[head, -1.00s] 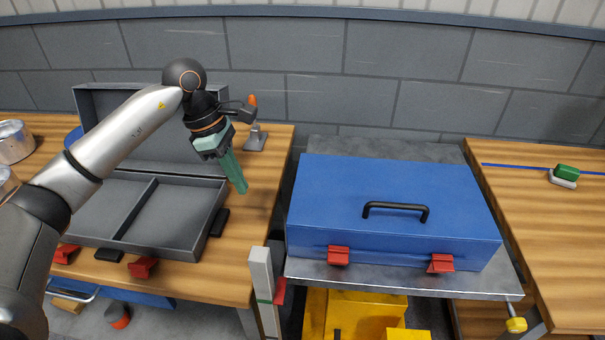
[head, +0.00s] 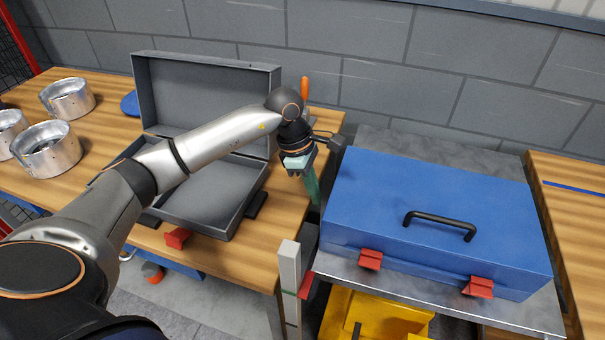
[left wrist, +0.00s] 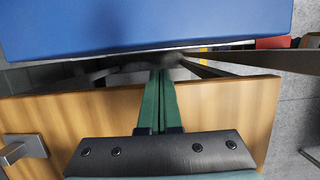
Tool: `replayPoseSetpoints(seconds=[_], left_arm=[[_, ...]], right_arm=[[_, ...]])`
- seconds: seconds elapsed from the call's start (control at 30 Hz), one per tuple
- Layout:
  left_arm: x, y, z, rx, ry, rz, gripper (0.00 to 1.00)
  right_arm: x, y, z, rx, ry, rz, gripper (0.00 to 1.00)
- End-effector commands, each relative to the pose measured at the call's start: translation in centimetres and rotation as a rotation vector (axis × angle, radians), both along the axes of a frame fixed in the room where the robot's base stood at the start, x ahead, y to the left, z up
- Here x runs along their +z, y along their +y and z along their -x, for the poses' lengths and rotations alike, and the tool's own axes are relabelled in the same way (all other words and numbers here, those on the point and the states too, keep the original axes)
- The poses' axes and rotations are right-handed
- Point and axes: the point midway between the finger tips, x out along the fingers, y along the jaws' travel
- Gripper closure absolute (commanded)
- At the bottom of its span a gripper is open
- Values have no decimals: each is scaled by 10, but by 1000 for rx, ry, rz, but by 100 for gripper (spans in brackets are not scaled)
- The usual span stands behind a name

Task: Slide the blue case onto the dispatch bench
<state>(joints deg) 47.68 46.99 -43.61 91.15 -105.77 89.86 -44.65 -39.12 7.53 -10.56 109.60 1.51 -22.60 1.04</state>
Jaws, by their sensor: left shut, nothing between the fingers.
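The closed blue case (head: 425,205) lies flat on a grey metal platform (head: 440,300) between two wooden benches. It has a black handle (head: 440,222) on its lid and two red latches on its front; its blue side also shows in the left wrist view (left wrist: 150,22). My left gripper (head: 314,192) has its green fingers together and empty, pointing down beside the case's left side. In the left wrist view the fingers (left wrist: 161,100) reach past the left bench's edge towards the case; contact cannot be told. My right gripper is not in view.
An open, empty grey case (head: 205,85) stands on the left bench (head: 265,255), with several metal rings (head: 50,148) further left. The right bench (head: 570,215) bears a blue line. A pale post (head: 289,275) stands at the platform's front left corner.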

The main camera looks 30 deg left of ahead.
Motion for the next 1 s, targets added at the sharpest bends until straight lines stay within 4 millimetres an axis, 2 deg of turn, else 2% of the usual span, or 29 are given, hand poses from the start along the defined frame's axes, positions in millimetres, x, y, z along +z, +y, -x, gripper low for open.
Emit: replayPoseSetpoints(seconds=[0.03,0.2,0.67,0.77,1.0], left_arm=[[2,-7,-2,-1,1,0,100],[1,-19,-5,2,2,-2,100],[0,-26,-7,1,1,-1,100],[-1,-44,-11,-3,0,2,100],[-2,-113,-29,-6,-2,2,100]], right_arm=[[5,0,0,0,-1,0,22],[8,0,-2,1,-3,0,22],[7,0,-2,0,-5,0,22],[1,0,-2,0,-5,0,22],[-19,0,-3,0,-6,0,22]])
